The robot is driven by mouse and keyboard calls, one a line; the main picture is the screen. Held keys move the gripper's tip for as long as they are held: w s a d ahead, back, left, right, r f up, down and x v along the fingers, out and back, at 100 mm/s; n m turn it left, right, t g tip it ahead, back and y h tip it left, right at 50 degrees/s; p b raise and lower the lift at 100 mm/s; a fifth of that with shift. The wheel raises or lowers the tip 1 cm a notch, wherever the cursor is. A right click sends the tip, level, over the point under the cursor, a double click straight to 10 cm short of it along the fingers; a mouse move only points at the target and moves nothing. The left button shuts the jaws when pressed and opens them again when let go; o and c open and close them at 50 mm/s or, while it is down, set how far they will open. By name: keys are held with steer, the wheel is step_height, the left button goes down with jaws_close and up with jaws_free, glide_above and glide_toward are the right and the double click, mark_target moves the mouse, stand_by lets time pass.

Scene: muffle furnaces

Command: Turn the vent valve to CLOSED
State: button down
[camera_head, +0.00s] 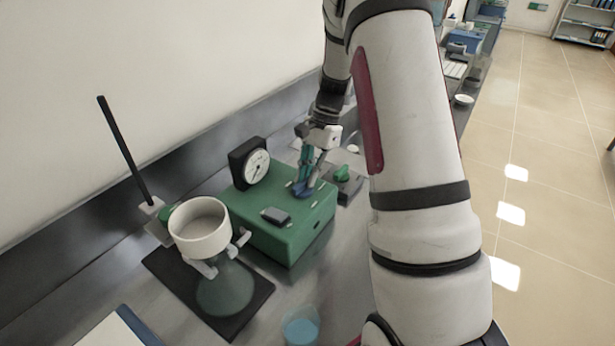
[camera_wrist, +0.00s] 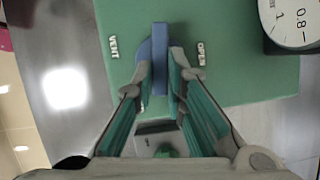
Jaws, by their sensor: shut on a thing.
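The vent valve has a blue handle (camera_wrist: 160,48) on top of a green box (camera_head: 290,238). In the wrist view the handle lies upright in the picture, between a white VENT label (camera_wrist: 113,48) on its left and a white OPEN label (camera_wrist: 201,54) on its right. No CLOSED label shows in either view. My gripper (camera_wrist: 160,82) has its fingertips on both sides of the handle and is shut on it. In the head view the handle (camera_head: 300,190) shows at the box's far right, under my gripper (camera_head: 304,176), which partly hides it.
A round dial gauge (camera_head: 257,167) stands on the box, close to the handle. A dark block (camera_head: 275,215) sits on the box's near side. A stand with a white ring-shaped vessel (camera_head: 199,230) is at left, and a blue-filled beaker (camera_head: 301,328) in front.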

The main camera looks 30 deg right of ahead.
steer(key=shift+w+n+g, duration=0.15)
steer(key=shift+n+g, duration=0.15)
steer(key=shift+n, duration=0.6)
steer(key=c, duration=1.6)
jaws_free()
steer(key=v, duration=1.2)
steer(key=shift+a, duration=0.2)
steer(key=shift+w, duration=0.1)
